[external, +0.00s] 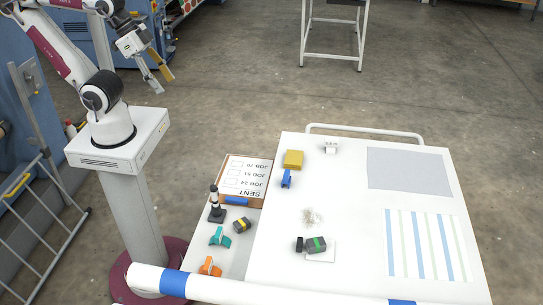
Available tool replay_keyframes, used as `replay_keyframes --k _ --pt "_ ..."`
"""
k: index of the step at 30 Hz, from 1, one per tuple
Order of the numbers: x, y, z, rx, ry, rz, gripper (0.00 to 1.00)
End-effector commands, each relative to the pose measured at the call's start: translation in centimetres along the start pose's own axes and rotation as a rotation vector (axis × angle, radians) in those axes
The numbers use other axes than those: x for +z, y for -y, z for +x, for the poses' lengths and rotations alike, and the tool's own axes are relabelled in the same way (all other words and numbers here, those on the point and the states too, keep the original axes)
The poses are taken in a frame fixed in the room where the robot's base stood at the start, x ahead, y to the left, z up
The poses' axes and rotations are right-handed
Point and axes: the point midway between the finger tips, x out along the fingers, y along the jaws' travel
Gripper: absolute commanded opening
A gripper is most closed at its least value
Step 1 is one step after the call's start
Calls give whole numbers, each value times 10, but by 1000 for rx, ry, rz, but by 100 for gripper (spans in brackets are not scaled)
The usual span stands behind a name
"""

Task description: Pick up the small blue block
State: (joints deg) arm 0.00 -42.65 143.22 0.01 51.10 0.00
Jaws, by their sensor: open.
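A small blue piece (287,179) lies on the left part of the white table, just in front of a yellow block (293,159). It is too small to tell whether it is a plain block. A second blue piece, a short bar (236,201), lies at the near edge of the tray with the "SENT" sheet. My gripper (164,82) is open and empty, with its two fingers apart and pointing down. It hangs at the upper left, well away from the table and both blue pieces.
The white table (345,210) also holds a small white item (331,147), a grey sheet (408,171), a striped sheet (425,245) and a dark green-banded object (316,244). A black stand (216,205) and teal (220,237) and orange (210,267) pieces stand left. A rail (365,130) edges the back.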

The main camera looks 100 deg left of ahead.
Motion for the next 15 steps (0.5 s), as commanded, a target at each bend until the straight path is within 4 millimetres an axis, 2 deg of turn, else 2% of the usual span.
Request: replay_keyframes --k 8,15 --pt "-27 0 18 0 -32 0 48" --pt "-68 0 48 1 -91 0 48"
